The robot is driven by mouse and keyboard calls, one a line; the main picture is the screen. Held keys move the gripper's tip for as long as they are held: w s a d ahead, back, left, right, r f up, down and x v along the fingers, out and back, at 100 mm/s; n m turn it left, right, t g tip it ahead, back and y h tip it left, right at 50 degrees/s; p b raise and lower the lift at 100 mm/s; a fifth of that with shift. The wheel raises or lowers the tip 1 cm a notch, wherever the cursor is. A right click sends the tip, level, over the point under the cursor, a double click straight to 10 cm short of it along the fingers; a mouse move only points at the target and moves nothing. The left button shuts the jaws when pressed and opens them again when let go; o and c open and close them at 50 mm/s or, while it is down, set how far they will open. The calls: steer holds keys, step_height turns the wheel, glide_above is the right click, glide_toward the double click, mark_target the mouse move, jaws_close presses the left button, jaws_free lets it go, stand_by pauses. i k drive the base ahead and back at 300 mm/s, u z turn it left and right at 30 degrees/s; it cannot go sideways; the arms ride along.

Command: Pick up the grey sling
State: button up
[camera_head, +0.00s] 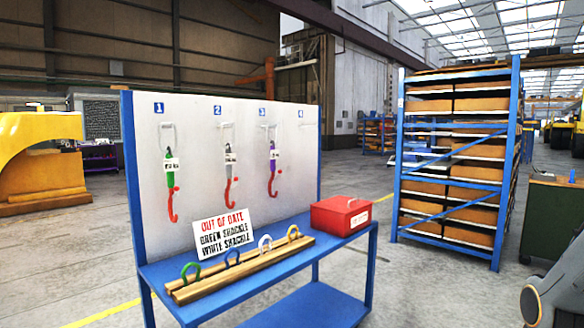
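The grey sling (230,158) hangs from the hook under number 2 on the white back panel (196,200) of a blue stand. It has a pale tag and a red hook at its lower end. A green sling (169,165) hangs to its left under number 1. A purple sling (273,165) hangs to its right under number 3. Both also have tags and red hooks. Nothing hangs under number 4. My gripper is not in view.
The blue bench (215,302) below holds a wooden rack (245,268) with several coloured shackles, an "OUT OF DATE" sign (222,230) naming green and white shackles, and a red box (341,215). Blue shelving (505,150) stands right. Floor between is clear.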

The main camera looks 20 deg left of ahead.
mark_target(230, 158)
steer(key=z, duration=0.2)
steer(key=i, duration=1.4)
steer(key=u, duration=0.55)
steer(key=i, duration=0.8)
steer(key=u, duration=0.8)
